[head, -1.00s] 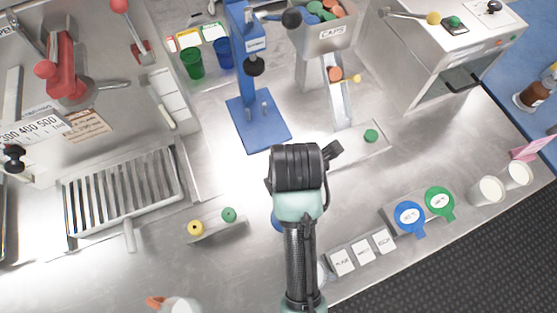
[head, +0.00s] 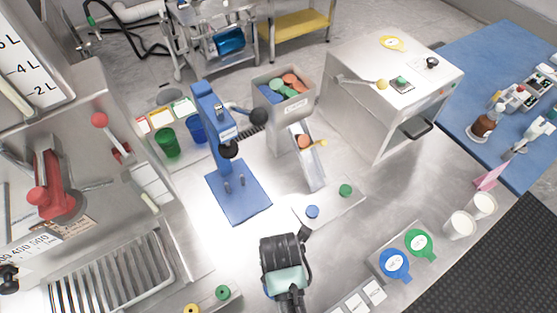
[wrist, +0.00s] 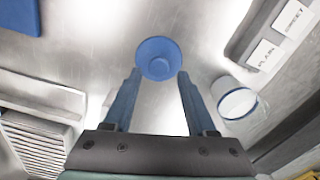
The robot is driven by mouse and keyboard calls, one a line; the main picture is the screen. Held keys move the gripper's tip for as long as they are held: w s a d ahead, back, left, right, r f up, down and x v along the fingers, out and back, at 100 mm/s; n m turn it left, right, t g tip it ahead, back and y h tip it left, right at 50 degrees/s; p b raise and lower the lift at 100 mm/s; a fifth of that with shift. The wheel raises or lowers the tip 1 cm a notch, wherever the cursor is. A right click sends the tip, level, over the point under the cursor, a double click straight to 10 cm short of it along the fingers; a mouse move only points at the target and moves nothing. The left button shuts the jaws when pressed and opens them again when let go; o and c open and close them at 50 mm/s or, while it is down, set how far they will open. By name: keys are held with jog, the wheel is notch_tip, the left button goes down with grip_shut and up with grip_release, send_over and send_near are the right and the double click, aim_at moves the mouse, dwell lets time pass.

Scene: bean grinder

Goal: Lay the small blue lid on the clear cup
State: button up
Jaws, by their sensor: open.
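A small round blue lid (head: 312,211) lies flat at the left end of the pale plate below the cap chute, just past my arm's end in the head view. In the wrist view, my gripper (wrist: 158,76) is open. My wrist hides the fingertips in the head view.
A blue press (head: 238,192) stands left of the chute (head: 310,165). A green lid (head: 345,190) lies on the plate's right side. Blue (head: 395,264) and green (head: 420,244) tagged discs and white cups (head: 459,226) stand at right. Label cards (wrist: 278,35) lie near the pale cup.

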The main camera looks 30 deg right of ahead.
jog(key=shift+w+a+f, duration=0.1)
jog(key=shift+f, duration=2.15)
grip_shut()
